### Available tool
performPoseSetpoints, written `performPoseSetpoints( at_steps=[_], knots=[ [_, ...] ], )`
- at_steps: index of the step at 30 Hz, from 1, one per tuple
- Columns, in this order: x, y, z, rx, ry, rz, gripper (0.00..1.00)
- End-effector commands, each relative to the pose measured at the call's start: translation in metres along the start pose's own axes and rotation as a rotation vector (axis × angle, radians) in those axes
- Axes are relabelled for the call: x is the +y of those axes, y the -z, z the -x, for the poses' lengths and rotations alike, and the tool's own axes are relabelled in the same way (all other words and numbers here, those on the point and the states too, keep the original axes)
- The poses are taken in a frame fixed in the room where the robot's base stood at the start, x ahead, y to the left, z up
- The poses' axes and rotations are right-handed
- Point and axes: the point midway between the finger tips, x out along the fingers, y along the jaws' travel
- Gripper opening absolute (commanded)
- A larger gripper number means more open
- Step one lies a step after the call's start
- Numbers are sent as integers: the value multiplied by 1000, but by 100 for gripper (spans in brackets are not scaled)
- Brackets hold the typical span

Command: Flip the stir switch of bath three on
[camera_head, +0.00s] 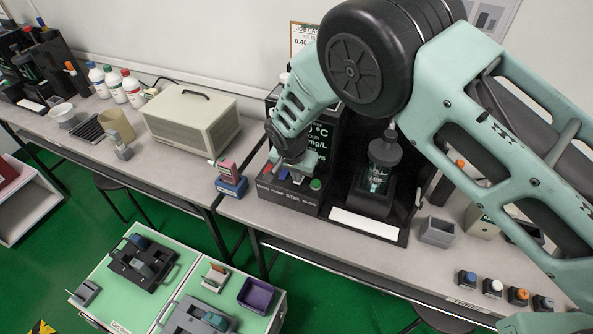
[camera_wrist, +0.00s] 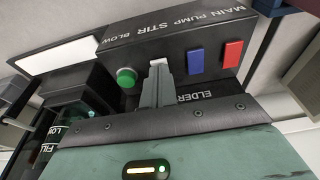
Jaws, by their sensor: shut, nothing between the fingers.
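The black control panel (camera_head: 288,197) under my arm also shows in the wrist view (camera_wrist: 150,42), upside down. Its labels read MAIN, PUMP, STIR and BLOW. By them sit a red switch (camera_wrist: 233,53), a blue switch (camera_wrist: 196,62), a white switch (camera_wrist: 157,62) at STIR and a green round button (camera_wrist: 127,77). My gripper (camera_wrist: 157,74) is shut and empty, its tips right at the white switch. I cannot tell whether they touch, nor which way the switch is tilted. In the head view my gripper (camera_head: 298,177) points down at the panel.
A glass vessel (camera_head: 379,176) stands in a black housing right of the panel, behind a white strip (camera_head: 368,224). A red and blue block (camera_head: 231,182) and a beige case (camera_head: 189,118) are on the left. A grey bin (camera_head: 437,231) and several coloured knobs are on the right.

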Motion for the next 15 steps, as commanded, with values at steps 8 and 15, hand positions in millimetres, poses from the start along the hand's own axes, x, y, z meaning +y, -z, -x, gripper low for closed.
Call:
performPoseSetpoints(
  at_steps=[8, 15],
  knots=[
    [0, -2, -5, 0, 1, 0, 0],
    [0, -4, -8, 12, 0, 3, 0]
  ],
)
